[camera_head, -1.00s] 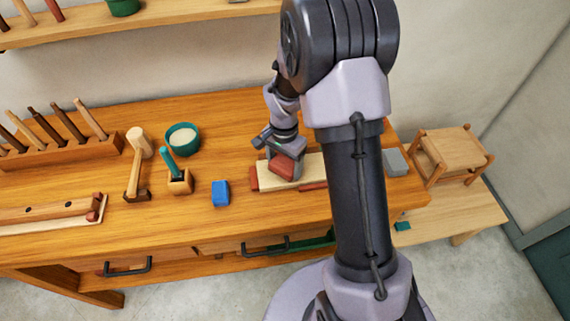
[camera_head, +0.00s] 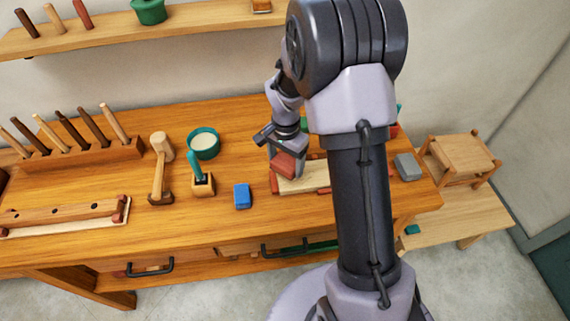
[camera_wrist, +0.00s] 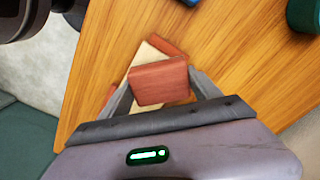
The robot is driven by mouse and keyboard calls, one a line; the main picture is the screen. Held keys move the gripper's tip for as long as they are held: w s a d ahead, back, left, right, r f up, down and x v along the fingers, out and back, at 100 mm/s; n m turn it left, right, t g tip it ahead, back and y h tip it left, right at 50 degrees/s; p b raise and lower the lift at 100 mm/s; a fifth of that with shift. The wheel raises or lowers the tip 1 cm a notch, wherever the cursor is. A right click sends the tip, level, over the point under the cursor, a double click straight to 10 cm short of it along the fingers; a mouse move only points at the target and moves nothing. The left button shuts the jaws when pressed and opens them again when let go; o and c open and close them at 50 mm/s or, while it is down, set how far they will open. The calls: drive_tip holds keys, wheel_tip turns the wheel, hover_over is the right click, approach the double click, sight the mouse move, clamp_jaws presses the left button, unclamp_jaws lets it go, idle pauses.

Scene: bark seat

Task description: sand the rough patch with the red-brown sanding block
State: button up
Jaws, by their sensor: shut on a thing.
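My gripper (camera_head: 285,158) is shut on the red-brown sanding block (camera_wrist: 160,82). The block also shows in the head view (camera_head: 284,163), at the left part of a pale board (camera_head: 308,178). In the wrist view the block hides most of the board, and only a pale strip (camera_wrist: 143,52) shows. Red-brown pieces border the board at its left end and front edge. I cannot tell whether the block touches the board. No rough patch can be made out; the block and my arm hide part of the board.
A blue block (camera_head: 242,196), a wooden holder (camera_head: 203,184) with a teal-handled tool, a mallet (camera_head: 160,170) and a green bowl (camera_head: 204,143) stand left of the board on the workbench (camera_head: 120,230). A grey block (camera_head: 408,167) lies to the right. Bare bench lies in front.

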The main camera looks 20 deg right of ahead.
sight(286, 162)
drive_tip(key=shift+r+p, duration=1.25)
drive_tip(key=shift+r, duration=0.75)
drive_tip(key=shift+f, duration=0.1)
